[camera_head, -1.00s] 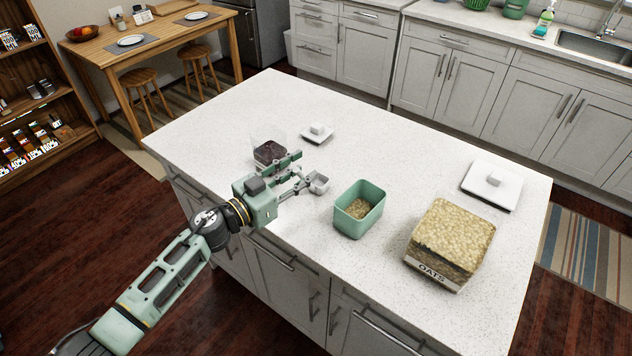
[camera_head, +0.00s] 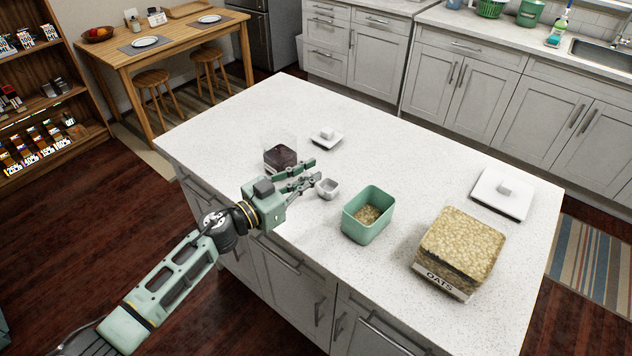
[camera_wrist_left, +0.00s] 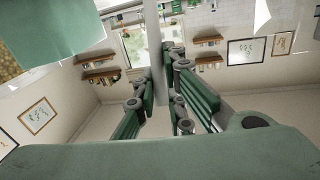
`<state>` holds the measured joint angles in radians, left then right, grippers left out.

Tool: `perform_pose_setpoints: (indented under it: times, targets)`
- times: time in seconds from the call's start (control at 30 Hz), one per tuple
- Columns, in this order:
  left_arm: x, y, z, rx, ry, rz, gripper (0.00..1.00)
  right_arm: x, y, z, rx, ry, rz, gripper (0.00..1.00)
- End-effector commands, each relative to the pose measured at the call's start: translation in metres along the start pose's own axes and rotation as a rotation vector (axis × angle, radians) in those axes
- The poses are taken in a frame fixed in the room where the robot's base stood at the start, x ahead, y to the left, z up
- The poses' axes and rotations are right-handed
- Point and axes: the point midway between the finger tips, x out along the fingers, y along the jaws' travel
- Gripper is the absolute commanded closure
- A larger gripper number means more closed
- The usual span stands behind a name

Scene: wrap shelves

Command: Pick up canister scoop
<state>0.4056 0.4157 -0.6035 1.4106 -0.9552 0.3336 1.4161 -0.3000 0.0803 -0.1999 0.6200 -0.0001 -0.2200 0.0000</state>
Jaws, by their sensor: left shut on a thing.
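The scoop is a small light-grey cup (camera_head: 328,188) at the end of my left gripper, over the island's near side, left of the green bin. My left gripper (camera_head: 313,171) is shut on its handle, which the fingers mostly hide in the head view. In the left wrist view a grey upright strip, likely the handle (camera_wrist_left: 158,45), runs between the fingers (camera_wrist_left: 164,85). I cannot tell whether the scoop touches the counter. A clear canister with dark contents (camera_head: 281,158) stands just behind the gripper. My right gripper is not in view.
A green open bin (camera_head: 366,228) with oats inside stands right of the scoop. A large oats container (camera_head: 460,245) is farther right. A small white lid (camera_head: 327,140) and a larger one (camera_head: 502,194) lie on the white island (camera_head: 400,160). The island's middle is clear.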

Motion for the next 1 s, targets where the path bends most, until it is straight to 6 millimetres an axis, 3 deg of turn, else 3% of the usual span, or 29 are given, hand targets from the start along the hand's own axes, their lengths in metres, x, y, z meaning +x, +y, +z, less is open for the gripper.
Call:
perform_pose_setpoints:
  times: [0.17, 0.37, 0.7, 1.0]
  targets:
    - [0.000, -0.002, -0.012, 0.004, 0.001, 0.000, 1.00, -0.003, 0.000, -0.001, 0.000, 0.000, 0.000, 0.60]
    - [0.000, -0.006, -0.046, 0.007, 0.002, 0.001, 1.00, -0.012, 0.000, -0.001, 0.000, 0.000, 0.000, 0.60]
    - [0.024, 0.061, -0.094, 0.000, 0.003, 0.004, 1.00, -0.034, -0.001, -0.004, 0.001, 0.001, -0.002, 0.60]
    - [0.036, 0.094, -0.116, -0.002, 0.004, 0.002, 1.00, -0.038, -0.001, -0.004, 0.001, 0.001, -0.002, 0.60]
